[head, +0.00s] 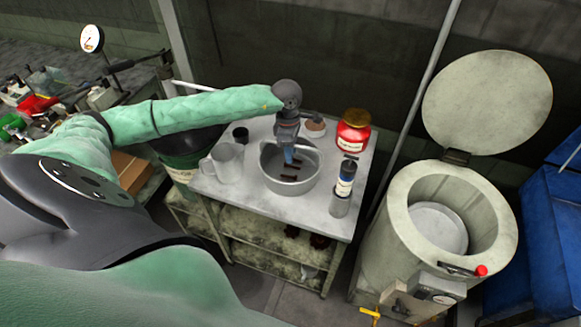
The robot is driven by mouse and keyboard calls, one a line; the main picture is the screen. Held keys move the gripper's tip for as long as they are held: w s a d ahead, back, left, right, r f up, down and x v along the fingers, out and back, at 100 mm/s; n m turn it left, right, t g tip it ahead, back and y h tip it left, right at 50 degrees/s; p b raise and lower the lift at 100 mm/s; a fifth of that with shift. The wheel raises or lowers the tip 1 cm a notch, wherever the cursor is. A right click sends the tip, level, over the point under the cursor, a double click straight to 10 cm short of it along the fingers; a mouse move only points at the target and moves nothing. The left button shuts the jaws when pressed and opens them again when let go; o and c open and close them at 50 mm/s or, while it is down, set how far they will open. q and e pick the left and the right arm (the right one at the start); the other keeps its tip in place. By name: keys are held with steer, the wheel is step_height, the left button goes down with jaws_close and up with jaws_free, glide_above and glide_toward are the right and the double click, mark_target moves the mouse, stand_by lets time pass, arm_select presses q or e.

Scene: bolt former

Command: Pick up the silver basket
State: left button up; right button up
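The silver basket (291,187) is a round, open-topped grey metal vessel on the small table. A few small dark pieces lie in it. My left gripper (289,160) points down over the basket, its fingertips at or just inside the opening, near the back rim. The fingers are small and partly blend with the basket, so I cannot tell whether they are open, or whether they touch it. The basket rests on the table top. My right gripper is out of view.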

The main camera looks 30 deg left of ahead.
arm_select(q)
steer(key=shift+f, duration=0.1)
stand_by(0.5)
jaws_close()
